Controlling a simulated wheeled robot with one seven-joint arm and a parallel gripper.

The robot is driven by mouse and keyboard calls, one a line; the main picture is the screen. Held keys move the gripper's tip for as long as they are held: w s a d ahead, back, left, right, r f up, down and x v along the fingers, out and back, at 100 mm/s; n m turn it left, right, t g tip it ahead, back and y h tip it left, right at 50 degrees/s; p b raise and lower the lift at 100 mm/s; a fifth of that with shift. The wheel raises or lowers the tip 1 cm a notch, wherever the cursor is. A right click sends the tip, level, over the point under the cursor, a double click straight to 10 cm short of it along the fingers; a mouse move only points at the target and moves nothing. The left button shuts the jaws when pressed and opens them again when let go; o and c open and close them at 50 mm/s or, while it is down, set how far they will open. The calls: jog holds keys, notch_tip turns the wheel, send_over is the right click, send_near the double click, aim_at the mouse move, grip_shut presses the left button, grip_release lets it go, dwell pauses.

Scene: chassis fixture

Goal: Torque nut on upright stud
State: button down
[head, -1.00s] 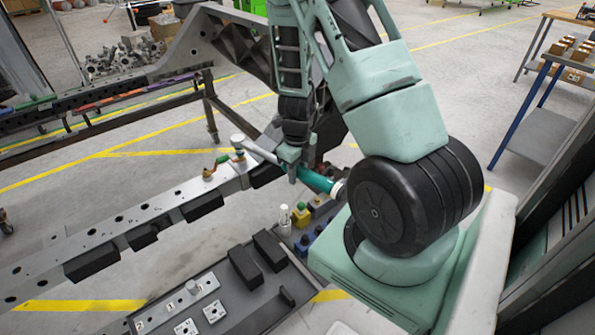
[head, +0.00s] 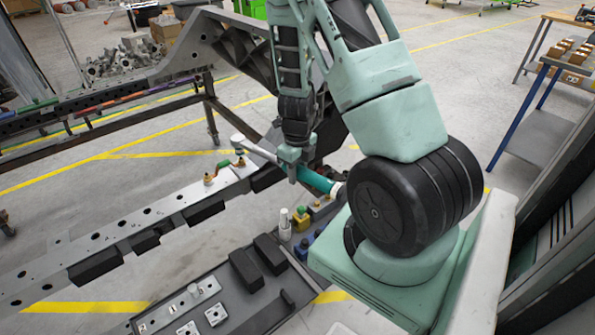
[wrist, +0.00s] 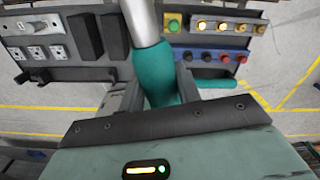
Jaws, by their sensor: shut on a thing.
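My gripper (head: 297,165) is shut on the teal handle of a torque wrench (head: 318,180). In the wrist view the teal grip (wrist: 160,75) runs between the two fingers of my gripper (wrist: 160,92), and its silver shaft leads out of the top of the picture. In the head view the shaft runs left to a round head (head: 238,139) over the right end of a grey rail (head: 130,232). A fitting with yellow and green parts (head: 240,161) shows just below the head. Nut and stud cannot be told apart there; contact is unclear.
A dark tray (head: 215,290) with sockets and black blocks lies in front. A dark frame (head: 235,55) stands behind.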

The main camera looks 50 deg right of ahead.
jog(key=shift+r+p, duration=1.75)
jog(key=shift+r, duration=0.3)
